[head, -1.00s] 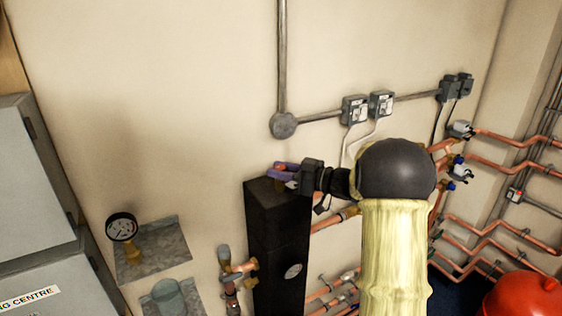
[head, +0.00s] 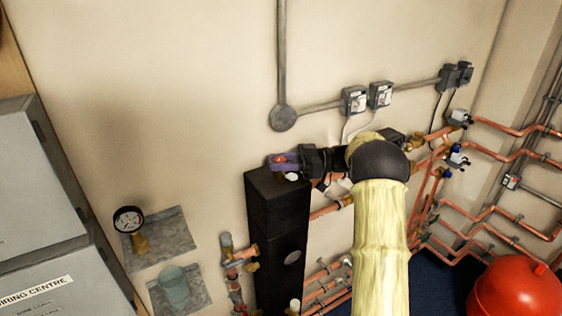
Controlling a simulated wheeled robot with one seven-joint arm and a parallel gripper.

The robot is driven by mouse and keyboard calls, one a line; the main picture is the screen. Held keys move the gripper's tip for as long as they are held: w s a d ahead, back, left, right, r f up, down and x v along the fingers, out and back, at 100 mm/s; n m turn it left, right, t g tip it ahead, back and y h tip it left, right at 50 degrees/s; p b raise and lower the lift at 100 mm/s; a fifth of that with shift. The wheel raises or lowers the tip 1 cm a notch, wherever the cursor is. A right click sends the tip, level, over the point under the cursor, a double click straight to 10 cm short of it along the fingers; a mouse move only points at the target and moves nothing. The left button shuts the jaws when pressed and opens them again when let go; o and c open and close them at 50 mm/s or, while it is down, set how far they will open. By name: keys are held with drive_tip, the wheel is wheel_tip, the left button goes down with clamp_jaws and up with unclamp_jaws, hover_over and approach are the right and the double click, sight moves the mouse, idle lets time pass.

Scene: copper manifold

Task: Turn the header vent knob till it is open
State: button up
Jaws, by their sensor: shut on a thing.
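My gripper (head: 285,162) is at the top of the black header (head: 277,212), reaching in from the right. Its purple fingers are closed around a small red knob (head: 280,158) on top of the header. Only a bit of the knob shows between the fingers; its turned position cannot be told. A small pale fitting (head: 291,177) shows just below the fingers. My arm covers the pipes to the right of the header.
Copper pipes (head: 480,160) run along the right wall, with a red vessel (head: 515,290) at lower right. Grey boxes (head: 355,99) sit on the wall above my arm.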

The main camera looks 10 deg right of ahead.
drive_tip(key=shift+r, duration=0.15)
drive_tip(key=o, duration=0.9)
drive_tip(key=shift+o, duration=0.2)
drive_tip(key=shift+d+f, duration=0.2)
drive_tip(key=shift+d, duration=0.35)
drive_tip(key=s+d+b, duration=0.2)
drive_tip(key=d+b, duration=0.2)
drive_tip(key=d, duration=1.2)
drive_tip(key=shift+r, duration=0.15)
